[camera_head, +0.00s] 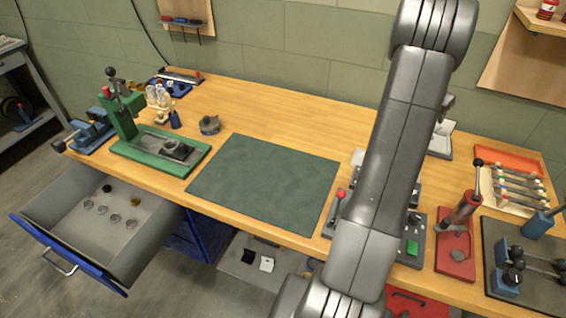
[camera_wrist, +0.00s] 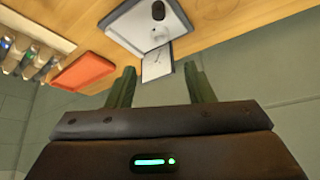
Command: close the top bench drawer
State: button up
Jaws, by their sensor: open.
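The top bench drawer (camera_head: 92,221) is pulled well out from the left end of the bench, with its blue front (camera_head: 66,258) and metal handle (camera_head: 58,262) facing the lower left. Several small round parts lie inside it. My gripper (camera_wrist: 160,88) shows in the wrist view with its two dark green fingers apart and nothing between them. It is over the right part of the bench, far from the drawer. In the head view my arm hides the gripper.
The wooden bench (camera_head: 260,105) carries a green press (camera_head: 140,135), a blue vise (camera_head: 90,132), a green mat (camera_head: 265,183) and a red lever tool (camera_head: 457,235). Orange tray (camera_wrist: 84,72) and white tray (camera_wrist: 145,25) show near my gripper. Floor is clear left of the drawer.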

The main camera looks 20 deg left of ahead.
aim_at(104, 250)
jog(key=k+j, duration=0.9)
jog(key=k, duration=0.15)
